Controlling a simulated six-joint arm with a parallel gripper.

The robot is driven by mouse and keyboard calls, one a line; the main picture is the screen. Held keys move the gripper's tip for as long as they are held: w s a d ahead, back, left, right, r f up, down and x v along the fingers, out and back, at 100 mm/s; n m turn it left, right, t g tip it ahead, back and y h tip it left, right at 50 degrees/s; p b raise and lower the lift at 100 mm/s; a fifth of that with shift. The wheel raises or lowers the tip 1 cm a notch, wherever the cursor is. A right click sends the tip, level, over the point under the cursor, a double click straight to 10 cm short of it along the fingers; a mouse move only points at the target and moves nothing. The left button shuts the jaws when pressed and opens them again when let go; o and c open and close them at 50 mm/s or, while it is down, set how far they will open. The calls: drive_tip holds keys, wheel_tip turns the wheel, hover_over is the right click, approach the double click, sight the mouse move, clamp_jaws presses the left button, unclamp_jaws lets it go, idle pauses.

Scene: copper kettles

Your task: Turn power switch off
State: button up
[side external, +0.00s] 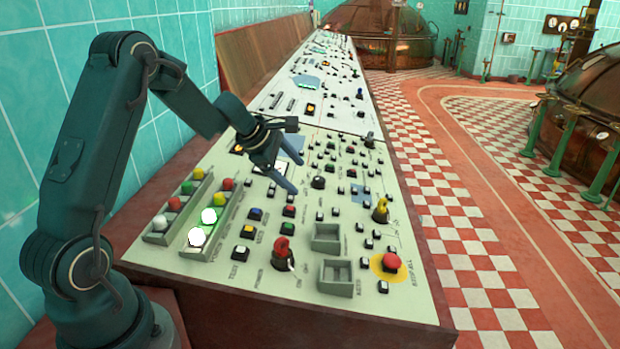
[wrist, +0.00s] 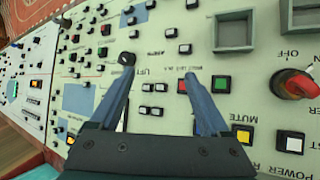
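The power switch (side external: 283,250) is a red rotary knob near the front of the console, beside the POWER and ON/OFF lettering. In the wrist view, the red knob (wrist: 296,84) is at the right edge, with OFF lettering by it. Its exact setting is hard to tell. My gripper (side external: 291,174) is open and empty above the console, farther back than the switch and apart from it. In the wrist view, the two fingers (wrist: 161,68) are spread, with small buttons on the panel between and beyond them.
A red emergency button (side external: 391,262) on a yellow disc is right of the switch. Two grey recessed boxes (side external: 318,238) stand beside it. Lamp trays (side external: 172,240) are at left, two lamps lit. A yellow-and-black knob (side external: 380,212) sticks up. The air above the panel is clear.

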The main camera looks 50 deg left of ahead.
drive_tip(key=r, duration=0.2)
drive_tip(key=m+g, duration=0.7)
drive_tip(key=m, duration=1.4)
approach(281, 238)
drive_tip(key=shift+w+d, duration=0.15)
drive_tip(key=shift+w, duration=0.1)
wheel_tip(281, 238, down, 7)
drive_tip(key=shift+s+r, duration=0.1)
drive_tip(key=shift+r, duration=0.05)
drive_tip(key=shift+f, duration=2.75)
clamp_jaws()
